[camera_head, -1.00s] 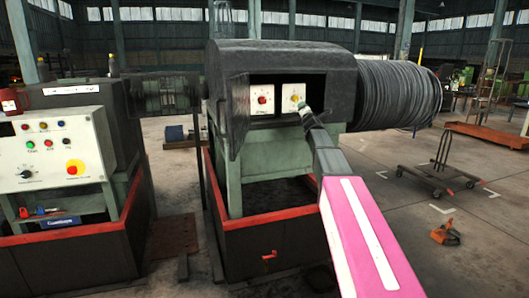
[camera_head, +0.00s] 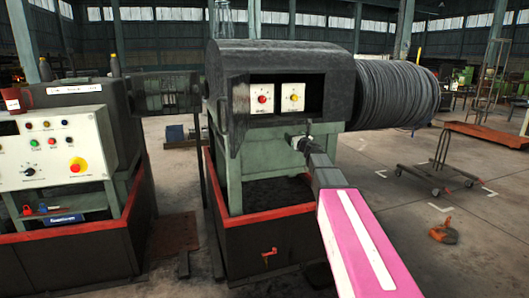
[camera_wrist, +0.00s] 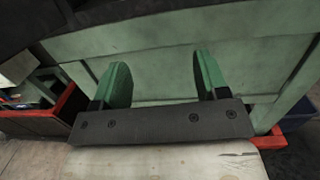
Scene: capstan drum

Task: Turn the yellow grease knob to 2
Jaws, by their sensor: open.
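The yellow knob (camera_head: 294,98) sits on a white panel inside the open recess of the capstan housing (camera_head: 300,60). A red knob (camera_head: 262,99) is on a similar white panel to its left. The number that the yellow knob points to is too small to read. My gripper (camera_head: 297,141) is below the recess, lower than the yellow knob and apart from it. In the wrist view, its two green-padded fingers (camera_wrist: 162,80) are spread apart with nothing between them, facing the pale green frame (camera_wrist: 170,50). Neither knob shows in the wrist view.
The wound cable drum (camera_head: 395,95) is to the right of the housing. An open side door (camera_head: 238,115) stands at the recess's left. A control console (camera_head: 50,150) is at far left. A red-rimmed base (camera_head: 265,220) lies below. A trolley (camera_head: 440,175) stands on the floor at right.

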